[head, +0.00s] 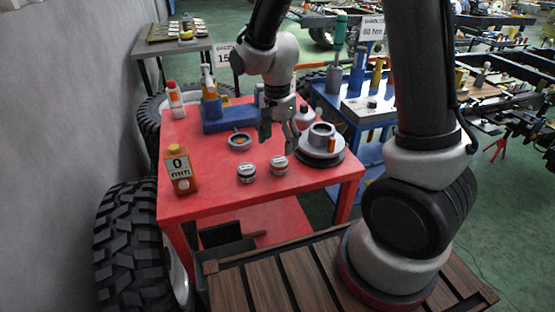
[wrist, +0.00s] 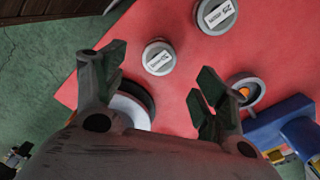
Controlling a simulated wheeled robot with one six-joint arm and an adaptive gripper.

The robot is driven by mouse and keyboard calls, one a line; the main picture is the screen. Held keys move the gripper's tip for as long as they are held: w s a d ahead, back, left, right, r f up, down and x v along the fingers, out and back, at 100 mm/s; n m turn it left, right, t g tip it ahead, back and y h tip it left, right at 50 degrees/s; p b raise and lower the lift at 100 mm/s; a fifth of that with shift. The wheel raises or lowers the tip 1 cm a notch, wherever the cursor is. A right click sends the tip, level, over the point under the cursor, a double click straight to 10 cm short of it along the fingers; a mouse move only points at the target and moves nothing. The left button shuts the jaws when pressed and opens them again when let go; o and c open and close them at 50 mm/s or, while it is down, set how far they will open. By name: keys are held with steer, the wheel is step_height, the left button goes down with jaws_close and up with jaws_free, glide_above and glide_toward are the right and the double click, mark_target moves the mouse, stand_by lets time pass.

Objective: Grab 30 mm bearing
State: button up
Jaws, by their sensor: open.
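Two small round bearings with white labels lie on the red table in the head view, a left one (head: 246,173) and a right one (head: 279,166). The wrist view shows the right one (wrist: 158,57) just beyond the fingertips and the left one (wrist: 217,15) at the top edge. The small label print is too unclear to tell surely which is 30 mm. My gripper (head: 278,137) is open and empty above the table, behind the right bearing in the head view. In the wrist view its two fingers (wrist: 160,78) are spread, with bare red table between them.
A round grey fixture on a dark disc (head: 320,142) stands right of my gripper. A blue vise (head: 228,116) is behind left, with a grey ring (head: 240,142) before it. An orange bottle with a "0 mm" label (head: 179,172) stands at the left. The table's front (head: 270,192) is clear.

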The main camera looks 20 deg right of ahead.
mark_target(279, 161)
steer(key=shift+w+f+m, duration=0.1)
steer(key=shift+f+m, duration=0.05)
steer(key=shift+m, duration=0.65)
step_height(279, 161, down, 8)
steer(key=shift+d+r, duration=0.15)
steer(key=shift+r, duration=0.1)
steer(key=shift+c, duration=0.3)
steer(key=c, duration=1.4)
